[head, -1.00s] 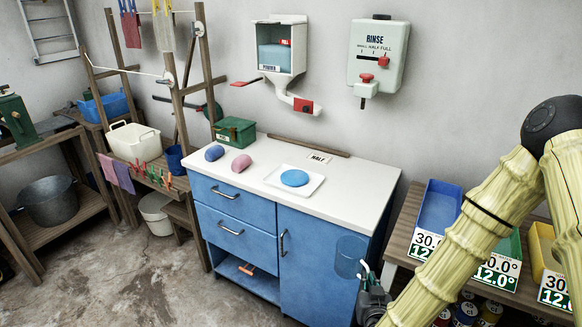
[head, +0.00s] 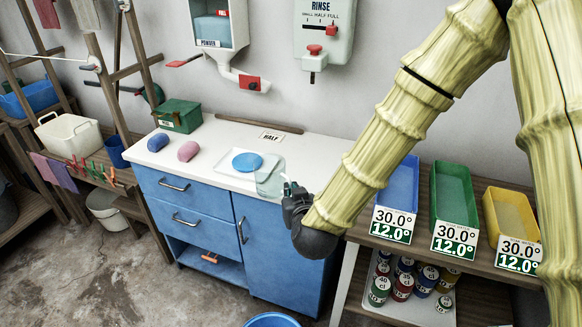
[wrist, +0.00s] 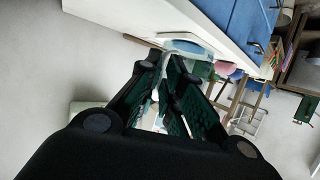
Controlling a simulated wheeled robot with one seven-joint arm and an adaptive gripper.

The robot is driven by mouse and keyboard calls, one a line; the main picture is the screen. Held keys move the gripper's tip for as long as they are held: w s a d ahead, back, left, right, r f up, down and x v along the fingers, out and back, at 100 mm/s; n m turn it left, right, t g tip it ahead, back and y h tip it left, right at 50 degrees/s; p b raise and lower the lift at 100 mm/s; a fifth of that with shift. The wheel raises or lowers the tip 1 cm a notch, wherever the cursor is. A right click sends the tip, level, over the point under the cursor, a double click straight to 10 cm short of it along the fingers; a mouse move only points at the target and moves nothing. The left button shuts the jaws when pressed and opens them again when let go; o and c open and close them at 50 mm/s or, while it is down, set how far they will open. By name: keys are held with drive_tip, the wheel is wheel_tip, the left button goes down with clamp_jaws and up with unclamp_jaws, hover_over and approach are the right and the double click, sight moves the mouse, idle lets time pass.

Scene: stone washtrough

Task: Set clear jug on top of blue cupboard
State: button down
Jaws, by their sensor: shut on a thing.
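The clear jug (head: 269,178) is see-through with a bluish tint. In the head view it shows in front of the right front part of the blue cupboard's white top (head: 214,134), near the top's edge; I cannot tell whether it touches the top. My gripper (head: 288,190) is shut on the jug at its right side, where the handle is. In the wrist view the jug (wrist: 184,46) shows beyond the fingers of my gripper (wrist: 181,85). The blue cupboard (head: 268,238) has drawers on the left and a door on the right.
A white tray with a blue disc (head: 247,163), two soap-like lumps (head: 188,151), a green box (head: 178,116) and a "HALF" label (head: 271,136) are on the top. A rinse dispenser (head: 323,35) hangs above. Coloured trays (head: 455,196) stand on the right bench. The top's back right looks clear.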

drive_tip(key=w+d+p, duration=0.1)
drive_tip(key=w+d, duration=0.1)
drive_tip(key=w, duration=0.1)
drive_tip(key=w+d+f, duration=0.1)
drive_tip(key=w+d, duration=0.1)
drive_tip(key=w, duration=0.2)
drive_tip(key=w+d+p, duration=0.1)
drive_tip(key=w+d, duration=0.1)
drive_tip(key=w, duration=0.2)
drive_tip(key=shift+w+d+f+p, duration=0.1)
drive_tip(key=shift+d+f+p, duration=0.05)
drive_tip(key=shift+d+p, duration=0.2)
drive_tip(key=shift+f+p, duration=0.5)
drive_tip(key=shift+f, duration=1.4)
drive_tip(key=c, duration=1.6)
unclamp_jaws()
drive_tip(key=shift+o, duration=0.2)
drive_tip(key=shift+r, duration=0.2)
drive_tip(key=b+v, duration=0.2)
drive_tip(key=v, duration=1)
